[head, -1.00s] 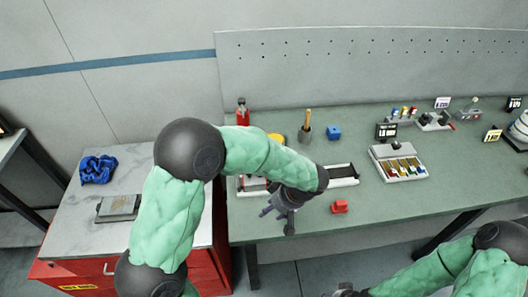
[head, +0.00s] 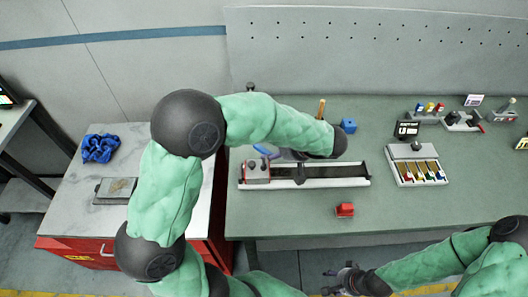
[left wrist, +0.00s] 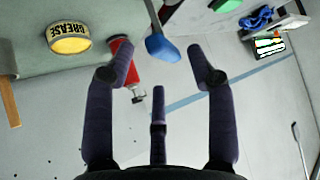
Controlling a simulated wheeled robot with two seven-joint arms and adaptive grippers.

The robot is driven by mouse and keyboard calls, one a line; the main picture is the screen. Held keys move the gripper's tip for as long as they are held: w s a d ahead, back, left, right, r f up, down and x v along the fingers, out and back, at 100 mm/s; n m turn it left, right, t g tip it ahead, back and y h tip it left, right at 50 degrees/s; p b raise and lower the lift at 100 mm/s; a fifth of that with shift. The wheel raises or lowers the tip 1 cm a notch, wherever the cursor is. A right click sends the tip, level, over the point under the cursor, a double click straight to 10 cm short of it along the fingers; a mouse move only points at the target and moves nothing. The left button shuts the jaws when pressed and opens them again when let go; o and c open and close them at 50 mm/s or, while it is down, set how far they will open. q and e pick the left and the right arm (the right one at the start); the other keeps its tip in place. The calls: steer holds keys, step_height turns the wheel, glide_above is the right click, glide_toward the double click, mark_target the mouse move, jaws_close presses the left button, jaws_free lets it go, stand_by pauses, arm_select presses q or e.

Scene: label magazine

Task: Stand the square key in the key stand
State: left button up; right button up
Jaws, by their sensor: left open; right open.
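I cannot tell for sure which thing is the square key. A blue-ended tool with a grey shaft (left wrist: 161,46) shows in the left wrist view, beyond my open, empty left fingers (left wrist: 162,72). In the head view my left gripper (head: 276,154) is partly hidden by its arm, above the back of the long rail fixture (head: 320,184); a blue part (head: 262,150) shows beside it. A small rack with blue, yellow and red tops (head: 428,118) stands at the back right; whether it is the key stand is unclear. My right gripper (head: 345,280) is open and empty in front of the bench.
A red block (head: 345,210) and a blue block (head: 348,125) sit on the green bench. A grey tray with coloured pieces (head: 403,174) is at the right. The left wrist view shows a grease tin (left wrist: 69,44) and a red bottle (left wrist: 121,66).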

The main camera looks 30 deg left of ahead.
mark_target(265, 151)
arm_select(q)
steer(key=x, duration=0.5)
steer(key=shift+s, duration=0.1)
jaws_close()
